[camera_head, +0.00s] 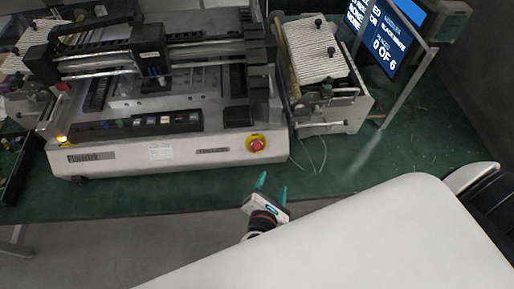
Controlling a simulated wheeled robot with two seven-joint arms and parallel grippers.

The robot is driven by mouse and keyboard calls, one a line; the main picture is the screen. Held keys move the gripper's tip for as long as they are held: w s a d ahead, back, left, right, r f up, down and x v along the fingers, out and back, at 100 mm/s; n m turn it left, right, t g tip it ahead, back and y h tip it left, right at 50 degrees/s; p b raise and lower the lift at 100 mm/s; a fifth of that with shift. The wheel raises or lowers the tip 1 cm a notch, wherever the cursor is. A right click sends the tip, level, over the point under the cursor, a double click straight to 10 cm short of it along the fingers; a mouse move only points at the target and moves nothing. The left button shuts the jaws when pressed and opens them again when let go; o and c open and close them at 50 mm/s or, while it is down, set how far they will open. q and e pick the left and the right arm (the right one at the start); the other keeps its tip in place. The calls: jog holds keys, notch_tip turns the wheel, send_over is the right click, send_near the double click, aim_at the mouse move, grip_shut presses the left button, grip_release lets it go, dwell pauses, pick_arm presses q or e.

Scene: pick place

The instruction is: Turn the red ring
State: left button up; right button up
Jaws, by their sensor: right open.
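The red ring looks to be the round red knob (257,144) with a yellow surround, on the front right of the white machine (215,152). My right gripper (272,183) is at the lower middle, below and slightly right of the knob. Its two teal fingers are apart with nothing between them, pointing up toward the bench. It appears clear of the knob. My left gripper is not in view.
The machine stands on a green bench (420,150). A smaller white unit (330,75) with cables stands to its right. A screen (388,35) on a metal stand is at upper right. The bench's front edge lies near my gripper.

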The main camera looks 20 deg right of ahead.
aim_at(257, 149)
jog(key=a+r+n+t+y, duration=0.1)
jog(key=a+r+n+t, duration=0.1)
jog(key=a+n+t, duration=0.35)
jog(key=w+d, duration=0.2)
jog(key=w, duration=0.1)
jog(key=w+d+n+p, duration=0.1)
jog(key=w+d, duration=0.1)
jog(key=w, duration=0.2)
jog(key=w+d+n+p, duration=0.1)
jog(key=w+d, duration=0.1)
jog(key=w, duration=0.2)
jog(key=shift+w+d+f, duration=0.15)
jog(key=shift+w, duration=0.1)
jog(key=c, duration=1)
jog(key=shift+f+m, duration=0.1)
jog(key=shift+m, duration=0.25)
